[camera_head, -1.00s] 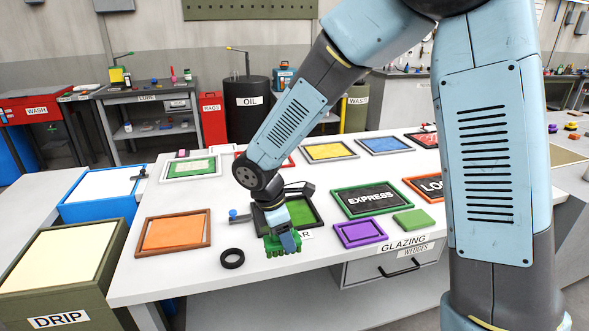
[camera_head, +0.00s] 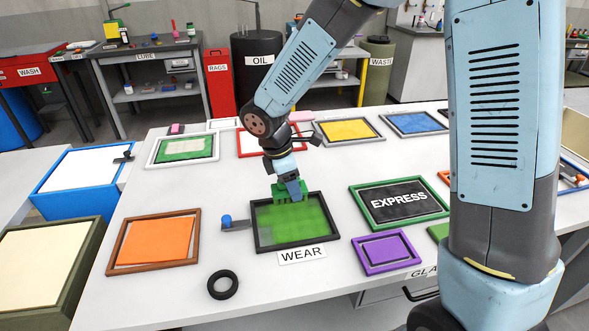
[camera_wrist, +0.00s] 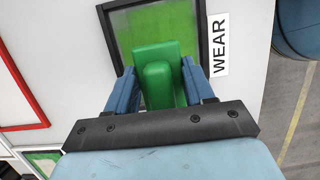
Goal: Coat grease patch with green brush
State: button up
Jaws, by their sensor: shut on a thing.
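The green brush (camera_head: 290,192) is held in my gripper (camera_head: 287,181), with its bristle end at the far edge of the black-framed WEAR panel. In the wrist view the green brush (camera_wrist: 158,75) sits between the two blue fingers of my gripper (camera_wrist: 160,85). The WEAR panel (camera_head: 262,241) has a green surface, with lighter and darker green areas. It also shows in the wrist view (camera_wrist: 200,30), partly hidden by the brush. I cannot tell whether the bristles touch the panel. No separate grease patch can be made out.
A black ring (camera_head: 222,285) lies in front of the panel. A small blue-knobbed tool (camera_head: 228,222) is left of it. An orange panel (camera_head: 155,240), a purple frame (camera_head: 384,252) and the EXPRESS panel (camera_head: 398,202) surround it. White table shows between them.

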jog(key=shift+w+d+f, duration=0.15)
jog(key=shift+w+d, duration=0.05)
jog(key=shift+w, duration=0.25)
jog(key=shift+f, duration=2.85)
